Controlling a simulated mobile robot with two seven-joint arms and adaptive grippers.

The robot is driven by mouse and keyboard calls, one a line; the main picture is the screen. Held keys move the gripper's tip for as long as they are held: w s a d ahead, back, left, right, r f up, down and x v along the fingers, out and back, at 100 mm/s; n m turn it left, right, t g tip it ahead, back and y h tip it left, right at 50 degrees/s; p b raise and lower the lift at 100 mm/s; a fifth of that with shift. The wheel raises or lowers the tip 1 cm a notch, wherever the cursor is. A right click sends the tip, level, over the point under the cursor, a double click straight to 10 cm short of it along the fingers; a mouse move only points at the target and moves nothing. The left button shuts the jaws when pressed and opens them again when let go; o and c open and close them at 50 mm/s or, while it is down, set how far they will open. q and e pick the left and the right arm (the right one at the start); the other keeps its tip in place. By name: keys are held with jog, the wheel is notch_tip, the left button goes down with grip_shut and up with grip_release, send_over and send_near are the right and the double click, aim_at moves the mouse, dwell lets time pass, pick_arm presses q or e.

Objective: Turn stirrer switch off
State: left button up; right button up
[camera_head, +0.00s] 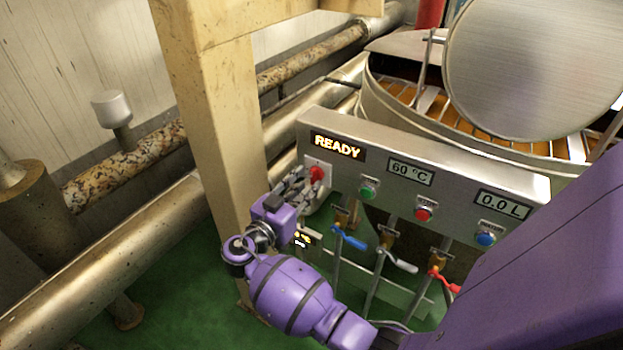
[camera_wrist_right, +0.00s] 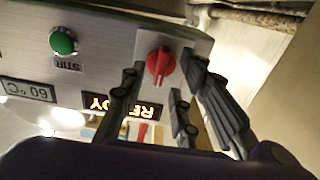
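A red rotary knob (camera_head: 317,173) on a pale plate sits at the left end of the steel control panel (camera_head: 450,170). In the right wrist view the knob (camera_wrist_right: 159,66) shows upside down, its grip roughly in line with the picture's vertical. A green button (camera_head: 368,192) is to its right; in the wrist view a STIR label lies beside this button (camera_wrist_right: 64,41). My right gripper (camera_head: 298,187) is at the knob, its dark fingers spread on both sides of it with gaps showing. Contact cannot be made out. My left gripper is not in view.
The panel displays READY (camera_head: 337,146), 60 °C and 0.0 L. A red button (camera_head: 424,214) and a blue button (camera_head: 486,238) are further right. Valve handles (camera_head: 349,238) hang below. A beige post (camera_head: 215,110) stands close left of my gripper. The kettle (camera_head: 400,112) is behind.

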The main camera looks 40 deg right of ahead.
aim_at(314, 176)
jog(key=shift+x, duration=1.45)
jog(key=shift+a, duration=0.1)
grip_shut()
